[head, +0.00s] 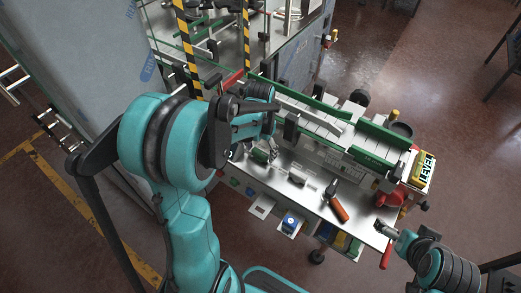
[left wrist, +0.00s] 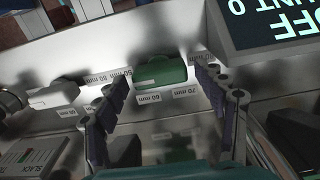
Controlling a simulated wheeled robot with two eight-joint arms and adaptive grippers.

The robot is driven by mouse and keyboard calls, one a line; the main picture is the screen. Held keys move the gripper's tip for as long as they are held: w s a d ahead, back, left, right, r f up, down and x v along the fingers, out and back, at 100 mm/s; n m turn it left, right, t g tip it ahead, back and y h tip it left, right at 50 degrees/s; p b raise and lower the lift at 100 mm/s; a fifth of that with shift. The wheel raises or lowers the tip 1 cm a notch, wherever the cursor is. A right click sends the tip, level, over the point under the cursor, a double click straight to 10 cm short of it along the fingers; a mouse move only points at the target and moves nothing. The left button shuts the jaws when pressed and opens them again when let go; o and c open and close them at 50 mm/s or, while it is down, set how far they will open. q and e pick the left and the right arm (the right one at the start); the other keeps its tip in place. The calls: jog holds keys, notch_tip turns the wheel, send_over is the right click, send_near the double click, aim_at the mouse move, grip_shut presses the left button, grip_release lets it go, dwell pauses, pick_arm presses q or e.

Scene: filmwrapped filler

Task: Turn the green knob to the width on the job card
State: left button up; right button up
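The green knob (left wrist: 160,72) sits on the metal panel in the left wrist view, with a pale mark on its near face. Upside-down width labels from 50 mm to 80 mm stand around it. It also shows small in the head view (head: 260,156). My left gripper (left wrist: 162,88) is open, one finger on each side of the knob, with gaps visible at both sides. In the head view my left gripper (head: 268,138) hangs over the bench's left end. My right gripper (head: 385,229) is by the bench's right front corner; its fingers are too small to judge. I cannot read a job card.
A dark screen (left wrist: 280,22) reads OFF and a count of 0. A SLACK panel (left wrist: 32,152) is at lower left. An orange-handled tool (head: 337,207) lies on the bench. A yellow LEVEL sign (head: 425,170) stands at right. Striped posts (head: 188,50) rise behind.

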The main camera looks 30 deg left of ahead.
aim_at(261, 152)
pick_arm(q)
notch_tip(261, 152, up, 12)
dwell(0.7)
dwell(0.4)
jog(key=s+d+f+n+t+b, duration=0.1)
jog(key=s+d+f+t+b, duration=0.3)
jog(key=s+d+t, duration=0.3)
jog(key=s+d+f, duration=0.1)
jog(key=s+d, duration=0.2)
jog(key=s, duration=0.1)
jog(key=shift+s+d+f, duration=0.2)
jog(key=shift+d, duration=0.1)
